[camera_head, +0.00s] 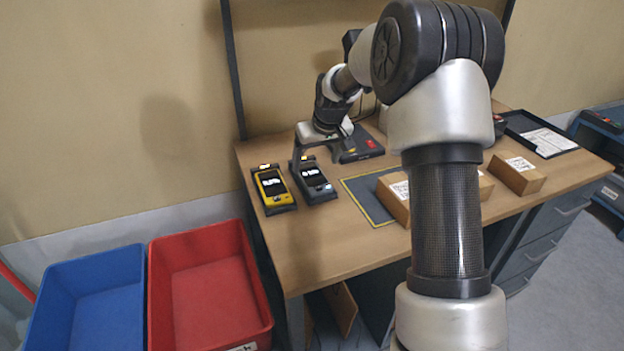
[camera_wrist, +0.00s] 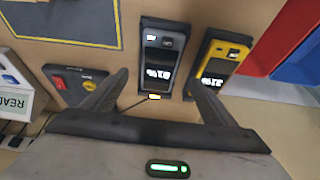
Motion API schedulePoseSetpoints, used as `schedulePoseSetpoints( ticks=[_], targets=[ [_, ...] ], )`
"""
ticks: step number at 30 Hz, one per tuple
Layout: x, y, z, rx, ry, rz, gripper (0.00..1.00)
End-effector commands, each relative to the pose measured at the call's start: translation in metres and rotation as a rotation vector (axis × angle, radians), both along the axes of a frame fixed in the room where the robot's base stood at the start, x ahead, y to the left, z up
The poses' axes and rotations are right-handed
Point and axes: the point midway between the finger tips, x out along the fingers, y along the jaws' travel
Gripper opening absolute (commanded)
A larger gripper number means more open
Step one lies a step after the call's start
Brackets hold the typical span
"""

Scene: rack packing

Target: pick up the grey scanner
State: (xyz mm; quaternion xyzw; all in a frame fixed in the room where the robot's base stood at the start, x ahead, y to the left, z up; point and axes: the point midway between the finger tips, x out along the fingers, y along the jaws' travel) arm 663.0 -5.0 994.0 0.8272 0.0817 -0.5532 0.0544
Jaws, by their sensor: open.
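The grey scanner (camera_head: 318,184) lies on the table's left part, its dark screen facing up. In the wrist view the grey scanner (camera_wrist: 152,67) lies between the lines of my two fingers. My gripper (camera_head: 319,156) is open and empty just behind it and above the table. In the wrist view the open fingers of my gripper (camera_wrist: 157,76) point toward the scanner from either side. I cannot tell whether they touch it.
A yellow scanner (camera_head: 273,201) lies close on the left of the grey one; the right finger is near it in the wrist view. A dark box with a red button (camera_head: 369,143) stands on the other side. Cardboard boxes (camera_head: 516,173) and red and blue bins (camera_head: 205,285) are also near.

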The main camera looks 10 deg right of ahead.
Motion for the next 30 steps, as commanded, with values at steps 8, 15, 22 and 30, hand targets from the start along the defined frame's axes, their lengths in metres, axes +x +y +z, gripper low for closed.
schedulePoseSetpoints(
  ticks=[8, 15, 22, 30],
  targets=[
    [0.009, 0.001, -0.021, -0.001, 0.001, 0.000, 0.80],
    [0.023, 0.003, -0.054, 0.000, 0.002, 0.000, 0.80],
    [0.029, 0.004, -0.064, -0.001, -0.001, 0.000, 0.80],
    [0.028, 0.004, -0.064, -0.001, -0.001, 0.000, 0.58]
  ],
)
